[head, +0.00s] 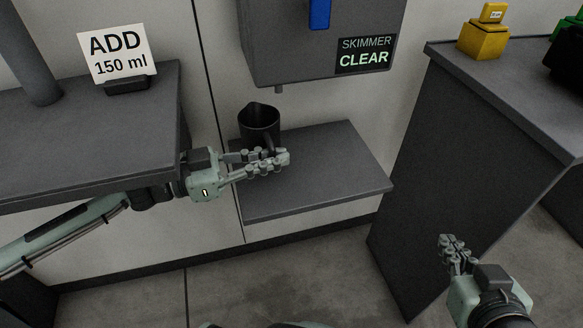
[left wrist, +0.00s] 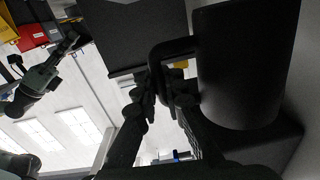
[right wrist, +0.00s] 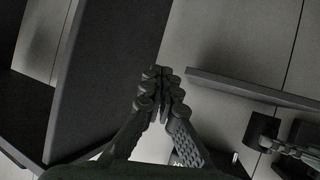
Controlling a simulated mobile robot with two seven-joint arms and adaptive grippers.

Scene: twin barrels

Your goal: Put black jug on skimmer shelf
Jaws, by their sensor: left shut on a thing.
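The black jug (head: 258,117) is upright at the back left of the grey skimmer shelf (head: 335,165), below the skimmer box (head: 300,55). Its base is partly hidden, and I cannot tell whether it touches the shelf. My left gripper (head: 284,158) is shut on the jug's handle, in front of the jug. The left wrist view shows the jug (left wrist: 248,65) at the right, with its handle (left wrist: 158,60) between the fingers. My right gripper (head: 450,242) is shut and empty, low at the right; its fingertips meet in the right wrist view (right wrist: 160,76).
A grey counter (head: 80,140) with an "ADD 150 ml" sign (head: 116,53) stands left, close above my left arm. A tall grey counter (head: 455,150) with a yellow object (head: 483,40) stands right. The shelf's right part is clear.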

